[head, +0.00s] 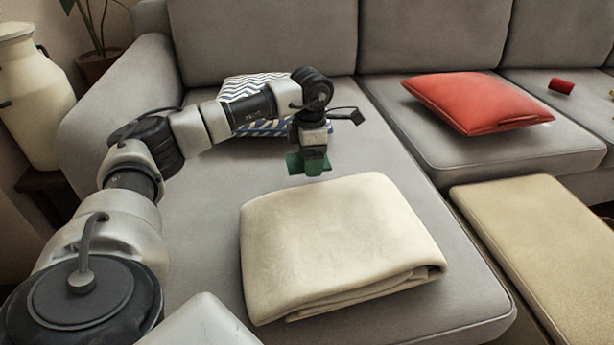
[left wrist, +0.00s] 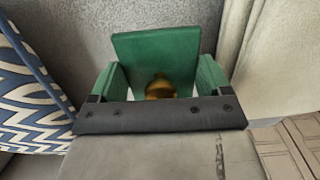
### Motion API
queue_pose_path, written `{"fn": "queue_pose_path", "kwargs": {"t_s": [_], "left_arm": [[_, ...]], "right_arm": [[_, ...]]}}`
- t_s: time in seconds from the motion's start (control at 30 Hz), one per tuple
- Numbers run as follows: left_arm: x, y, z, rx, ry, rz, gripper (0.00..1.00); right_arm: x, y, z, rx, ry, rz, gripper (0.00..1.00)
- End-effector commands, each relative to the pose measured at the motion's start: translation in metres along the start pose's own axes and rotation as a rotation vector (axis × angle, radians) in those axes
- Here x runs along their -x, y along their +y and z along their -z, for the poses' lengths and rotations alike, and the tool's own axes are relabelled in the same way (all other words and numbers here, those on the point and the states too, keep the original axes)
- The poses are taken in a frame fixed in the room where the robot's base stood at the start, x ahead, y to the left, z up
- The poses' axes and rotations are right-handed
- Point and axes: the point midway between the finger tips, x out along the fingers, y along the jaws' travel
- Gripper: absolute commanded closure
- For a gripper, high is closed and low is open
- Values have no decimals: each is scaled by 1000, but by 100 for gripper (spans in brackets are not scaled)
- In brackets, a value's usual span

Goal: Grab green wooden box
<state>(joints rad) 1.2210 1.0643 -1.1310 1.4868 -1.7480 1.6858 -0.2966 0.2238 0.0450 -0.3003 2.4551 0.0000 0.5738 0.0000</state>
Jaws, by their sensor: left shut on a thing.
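The green wooden box (head: 294,163) is in the jaws of my left gripper (head: 313,150), which points down over the grey sofa seat. The gripper is shut on the box. In the left wrist view the box (left wrist: 157,60) shows a broad green panel and two green side pieces. A gold-coloured rounded thing (left wrist: 160,87) shows between the side pieces. The dark gripper body hides part of the box. I cannot tell whether the box touches the seat. My right gripper is not in view.
A folded cream blanket (head: 340,240) lies on the seat in front of the box. A blue-and-white patterned pillow (head: 250,85) is behind my left arm. A red pillow (head: 475,100) lies to the right, and a beige bench (head: 550,240) stands at front right.

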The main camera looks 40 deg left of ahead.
Motion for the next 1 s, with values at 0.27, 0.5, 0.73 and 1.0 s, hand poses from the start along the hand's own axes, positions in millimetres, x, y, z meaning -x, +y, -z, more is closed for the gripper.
{"fn": "queue_pose_path", "kwargs": {"t_s": [0.27,0.5,0.73,1.0], "left_arm": [[-37,0,0,-1,1,0,46],[-46,0,0,-1,-2,-1,46],[-47,0,0,-1,-1,0,46],[-48,0,0,-2,-1,-1,0]], "right_arm": [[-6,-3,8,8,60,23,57],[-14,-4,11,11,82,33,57],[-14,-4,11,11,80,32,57],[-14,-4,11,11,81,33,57]]}}
